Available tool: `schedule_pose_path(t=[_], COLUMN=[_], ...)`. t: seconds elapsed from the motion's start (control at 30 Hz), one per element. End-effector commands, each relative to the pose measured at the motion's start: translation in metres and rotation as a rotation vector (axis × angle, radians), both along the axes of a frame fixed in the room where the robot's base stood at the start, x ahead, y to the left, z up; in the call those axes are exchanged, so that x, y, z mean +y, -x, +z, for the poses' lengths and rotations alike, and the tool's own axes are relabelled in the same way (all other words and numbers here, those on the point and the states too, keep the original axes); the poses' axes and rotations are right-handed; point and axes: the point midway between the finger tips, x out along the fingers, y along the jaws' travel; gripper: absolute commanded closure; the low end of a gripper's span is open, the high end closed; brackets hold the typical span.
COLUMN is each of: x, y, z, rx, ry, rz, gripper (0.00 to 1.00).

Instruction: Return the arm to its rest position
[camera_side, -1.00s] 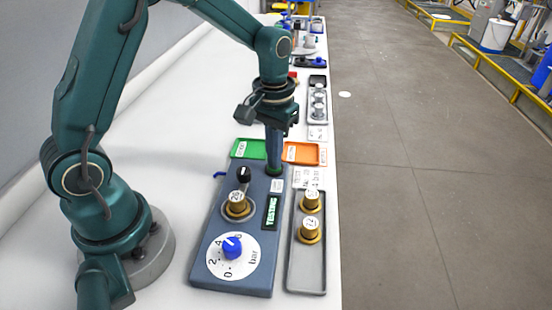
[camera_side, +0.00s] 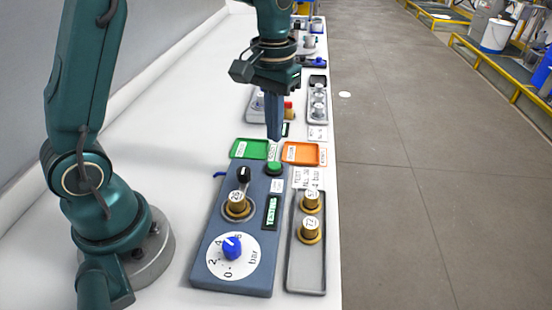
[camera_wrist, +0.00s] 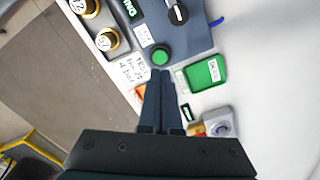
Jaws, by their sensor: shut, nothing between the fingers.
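My gripper (camera_side: 274,138) is shut and empty. In the side view it points straight down and hangs above the far end of the blue-grey test panel, apart from it. A green button (camera_side: 275,168) sits on the panel just below and in front of the fingertips. In the wrist view the closed fingers (camera_wrist: 160,72) end next to that button (camera_wrist: 161,55). The test panel (camera_side: 215,272) carries a blue knob (camera_side: 232,247) on a bar dial, a black knob (camera_side: 244,174), a brass piece marked 26 (camera_side: 237,205) and a lit display reading TESTING (camera_side: 271,212).
A green tray (camera_side: 249,149) and an orange tray (camera_side: 301,153) lie behind the panel. A grey tray (camera_side: 306,279) with two brass pieces stands to its right. Another grey tray (camera_side: 317,118) and small devices stand farther back. The white table left of the panel is clear.

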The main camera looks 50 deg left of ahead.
Motion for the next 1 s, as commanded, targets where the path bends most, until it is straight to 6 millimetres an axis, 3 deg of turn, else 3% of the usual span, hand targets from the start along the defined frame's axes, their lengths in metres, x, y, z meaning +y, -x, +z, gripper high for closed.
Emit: schedule_pose_path(t=[0.4,0.57,0.8,1.0], x=[-0.001,-0.005,-0.016,-0.024], y=[0.0,0.002,0.042,0.083], z=[0.006,0.031,0.074,0.086], rx=[-0.007,-0.084,-0.241,-0.363], ry=[-0.001,-0.008,-0.021,-0.033], rz=[-0.002,-0.015,-0.065,-0.124], gripper=[1.0,1.0,1.0,1.0])
